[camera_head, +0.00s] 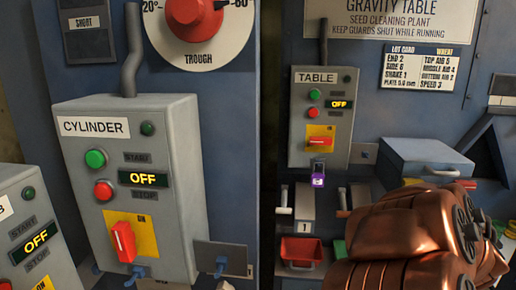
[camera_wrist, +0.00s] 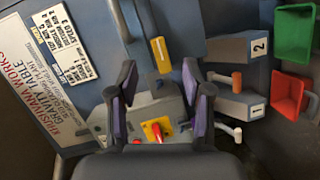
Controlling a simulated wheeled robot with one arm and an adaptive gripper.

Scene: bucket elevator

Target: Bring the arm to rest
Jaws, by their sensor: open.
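My copper-coloured arm (camera_head: 400,240) reaches in from the lower right of the head view, in front of the gravity table machine. My gripper (camera_wrist: 159,68) shows in the wrist view with its two dark, purple-padded fingers spread apart and nothing between them. Its fingertips do not show clearly in the head view. The TABLE box (camera_head: 322,118) reads OFF, and a purple padlock (camera_head: 318,178) hangs below its red switch. In the wrist view a red switch on a yellow plate (camera_wrist: 152,130) shows between the finger bases, beyond the gripper.
The CYLINDER box (camera_head: 130,190) stands at left, its display reading OFF. A red bin (camera_head: 302,250) sits low beside my arm; it also shows in the wrist view (camera_wrist: 287,90) below a green bin (camera_wrist: 294,33). A grey-blue box (camera_head: 425,158) juts out behind my arm.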

